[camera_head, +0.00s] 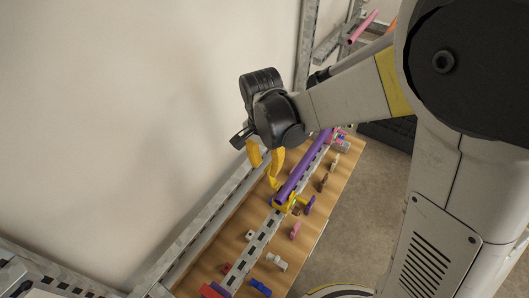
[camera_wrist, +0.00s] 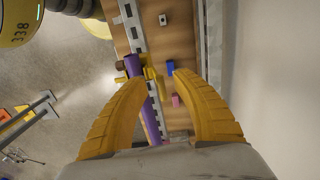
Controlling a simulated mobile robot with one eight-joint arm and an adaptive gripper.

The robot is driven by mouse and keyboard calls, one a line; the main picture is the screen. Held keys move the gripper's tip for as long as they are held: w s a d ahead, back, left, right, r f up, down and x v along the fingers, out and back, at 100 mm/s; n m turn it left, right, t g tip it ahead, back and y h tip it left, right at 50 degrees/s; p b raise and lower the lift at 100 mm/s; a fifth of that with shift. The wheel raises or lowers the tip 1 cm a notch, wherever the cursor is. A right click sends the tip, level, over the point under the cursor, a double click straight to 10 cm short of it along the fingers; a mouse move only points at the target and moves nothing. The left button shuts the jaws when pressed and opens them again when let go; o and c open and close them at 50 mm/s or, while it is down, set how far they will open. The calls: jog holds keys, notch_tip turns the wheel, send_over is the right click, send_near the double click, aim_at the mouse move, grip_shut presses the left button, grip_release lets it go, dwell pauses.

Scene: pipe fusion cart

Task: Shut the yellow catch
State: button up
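The yellow catch (camera_head: 283,203) sits on the grey perforated rail, at the near end of the long purple pipe (camera_head: 295,178). A yellow part of it seems to stand up on the left side of the pipe, near my fingertip; whether it is fully open I cannot tell. In the wrist view the catch (camera_wrist: 150,73) shows beside the purple pipe (camera_wrist: 132,66), ahead of my fingers and nearer the left one. My gripper (camera_head: 266,168), with yellow ribbed fingers, is above and slightly left of the catch. Its fingers (camera_wrist: 161,78) are spread with nothing between them.
The wooden board (camera_head: 232,225) carries the rail (camera_head: 262,238) and several small coloured blocks and pegs on both sides. A metal frame bar (camera_head: 200,220) and a pale wall (camera_head: 120,110) lie to the left. Open floor (camera_head: 345,235) is to the right.

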jog(key=shift+f, duration=1.15)
grip_shut()
jog(key=shift+d, duration=0.1)
